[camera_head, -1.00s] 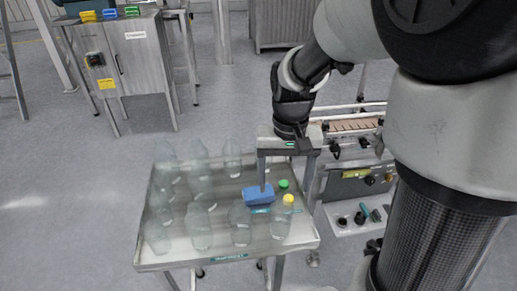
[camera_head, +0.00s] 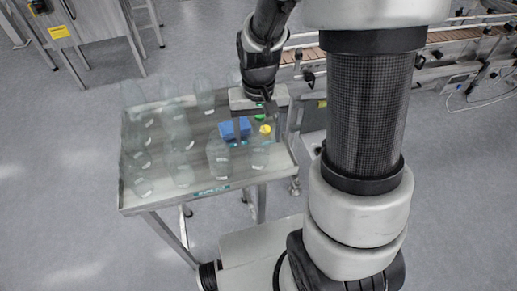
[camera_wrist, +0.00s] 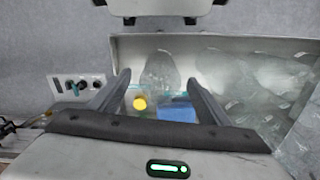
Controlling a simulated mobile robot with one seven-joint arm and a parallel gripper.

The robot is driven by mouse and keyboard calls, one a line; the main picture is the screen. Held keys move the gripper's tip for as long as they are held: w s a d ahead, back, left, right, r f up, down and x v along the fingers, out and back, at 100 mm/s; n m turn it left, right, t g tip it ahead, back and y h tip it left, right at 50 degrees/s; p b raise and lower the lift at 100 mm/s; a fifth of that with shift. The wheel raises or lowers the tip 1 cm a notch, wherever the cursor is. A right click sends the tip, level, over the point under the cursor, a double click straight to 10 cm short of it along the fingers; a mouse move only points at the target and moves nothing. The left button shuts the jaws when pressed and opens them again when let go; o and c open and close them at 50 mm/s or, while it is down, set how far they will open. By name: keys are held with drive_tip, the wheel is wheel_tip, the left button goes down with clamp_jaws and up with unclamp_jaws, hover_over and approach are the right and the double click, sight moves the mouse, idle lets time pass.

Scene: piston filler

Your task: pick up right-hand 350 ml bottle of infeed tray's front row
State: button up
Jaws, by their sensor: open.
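The infeed tray (camera_head: 205,189) holds several clear bottles. The right-hand bottle (camera_head: 260,154) of its front row stands near the tray's right end, and a yellow piece (camera_head: 265,129) shows at its top edge. In the wrist view a clear bottle (camera_wrist: 160,68) shows between and beyond the fingertips, probably the same one. The yellow piece (camera_wrist: 140,103) lies nearer the palm there. My gripper (camera_head: 255,118) is open above the tray, behind this bottle; it also shows in the wrist view (camera_wrist: 157,78). I cannot tell whether a finger touches anything.
A blue block (camera_head: 235,128) sits beside the yellow piece, and a green piece (camera_head: 260,116) is just behind. Another front-row bottle (camera_head: 218,158) stands close on the left. A conveyor (camera_head: 450,38) runs behind on the right. Floor is clear left of the tray.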

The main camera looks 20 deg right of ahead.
drive_tip(key=c, duration=1.4)
drive_tip(key=shift+c, duration=0.2)
drive_tip(key=shift+r, duration=0.1)
